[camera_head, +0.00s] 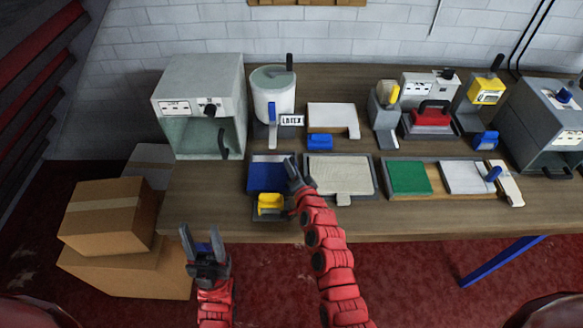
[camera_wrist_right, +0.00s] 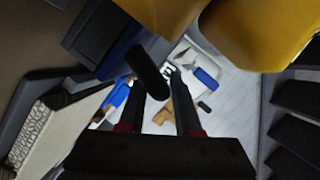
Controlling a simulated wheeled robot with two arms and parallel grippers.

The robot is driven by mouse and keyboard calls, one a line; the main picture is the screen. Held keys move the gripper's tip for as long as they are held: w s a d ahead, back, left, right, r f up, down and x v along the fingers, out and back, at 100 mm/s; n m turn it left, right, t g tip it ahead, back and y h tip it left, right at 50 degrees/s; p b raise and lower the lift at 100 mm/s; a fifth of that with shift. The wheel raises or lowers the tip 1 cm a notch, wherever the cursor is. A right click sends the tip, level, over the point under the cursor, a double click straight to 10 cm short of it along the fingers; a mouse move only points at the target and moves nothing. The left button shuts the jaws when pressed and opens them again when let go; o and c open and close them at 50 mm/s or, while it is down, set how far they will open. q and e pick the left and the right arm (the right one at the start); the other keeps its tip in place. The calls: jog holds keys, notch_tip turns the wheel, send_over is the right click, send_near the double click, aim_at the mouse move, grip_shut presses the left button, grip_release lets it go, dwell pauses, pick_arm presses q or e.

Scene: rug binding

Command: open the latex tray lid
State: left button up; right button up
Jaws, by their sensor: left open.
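The latex tray appears to be the dark tray (camera_head: 250,216) at the front left of the table, with a flat blue top (camera_head: 266,174) and a yellow block (camera_head: 270,202) at its front. My right gripper (camera_head: 297,172) is at the right edge of the blue top. In the right wrist view, a rounded black peg (camera_wrist_right: 148,70) lies in line with the gap between the fingers (camera_wrist_right: 158,95); I cannot tell whether they grip it. Blue and yellow parts are close by there. My left gripper (camera_head: 205,243) is open and empty in front of the table.
A white pot (camera_head: 273,92) and a LATEX label (camera_head: 291,120) stand behind the tray. A cream mesh tray (camera_head: 340,172) is to its right, then a green pad (camera_head: 408,177). A grey box machine (camera_head: 199,100) stands behind left. Cardboard boxes (camera_head: 112,215) are left of the table.

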grip_shut()
dwell(1.2)
